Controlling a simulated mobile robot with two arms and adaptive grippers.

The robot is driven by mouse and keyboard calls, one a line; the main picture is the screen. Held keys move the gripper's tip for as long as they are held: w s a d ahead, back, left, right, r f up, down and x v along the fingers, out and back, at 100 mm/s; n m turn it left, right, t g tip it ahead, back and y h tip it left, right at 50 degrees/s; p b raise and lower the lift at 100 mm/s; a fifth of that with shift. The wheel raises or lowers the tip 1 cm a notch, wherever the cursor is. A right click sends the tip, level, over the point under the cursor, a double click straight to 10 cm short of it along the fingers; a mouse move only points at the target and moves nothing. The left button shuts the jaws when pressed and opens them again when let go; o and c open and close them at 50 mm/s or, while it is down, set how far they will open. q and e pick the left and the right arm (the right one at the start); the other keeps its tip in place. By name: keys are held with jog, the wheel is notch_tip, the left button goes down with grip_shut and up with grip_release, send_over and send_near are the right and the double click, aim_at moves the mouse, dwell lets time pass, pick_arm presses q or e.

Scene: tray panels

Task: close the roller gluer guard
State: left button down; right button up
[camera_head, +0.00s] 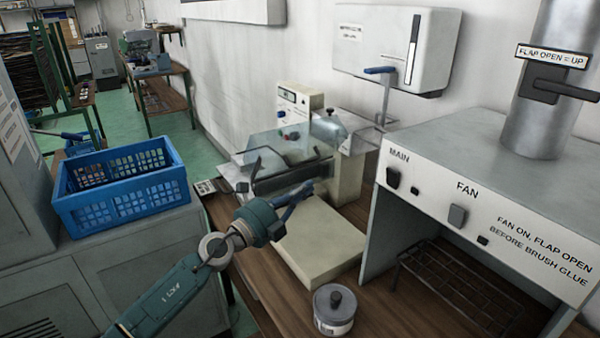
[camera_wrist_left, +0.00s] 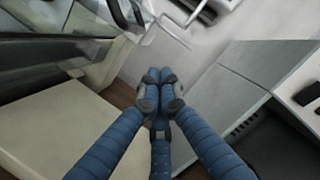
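The roller gluer (camera_head: 345,180) is a cream machine on the wooden bench against the wall, with a flat cream bed (camera_head: 318,245) in front. Its clear guard (camera_head: 290,145) is a see-through panel with a dark lower bar, standing tilted over the rollers; I cannot tell its exact angle. The guard also shows at the upper left of the left wrist view (camera_wrist_left: 50,62). My left gripper (camera_head: 306,188) is just in front of the guard's bar, over the bed. Its blue fingers (camera_wrist_left: 160,78) meet at the tips with nothing visible between them. Contact with the guard is unclear. My right gripper is out of view.
A grey fume hood (camera_head: 480,150) with a duct stands to the right. A lidded pot (camera_head: 334,310) sits on the bench near the bed. A blue crate (camera_head: 125,195) rests on a grey cabinet to the left. A wall box (camera_head: 395,50) hangs behind the gluer.

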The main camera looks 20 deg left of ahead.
pick_arm(q)
jog(key=w, duration=0.1)
jog(key=w+a+r, duration=0.1)
jog(key=w+a+b, duration=0.1)
jog(key=shift+w+a+r, duration=0.2)
jog(key=shift+w+r, duration=0.05)
jog(key=shift+r, duration=0.1)
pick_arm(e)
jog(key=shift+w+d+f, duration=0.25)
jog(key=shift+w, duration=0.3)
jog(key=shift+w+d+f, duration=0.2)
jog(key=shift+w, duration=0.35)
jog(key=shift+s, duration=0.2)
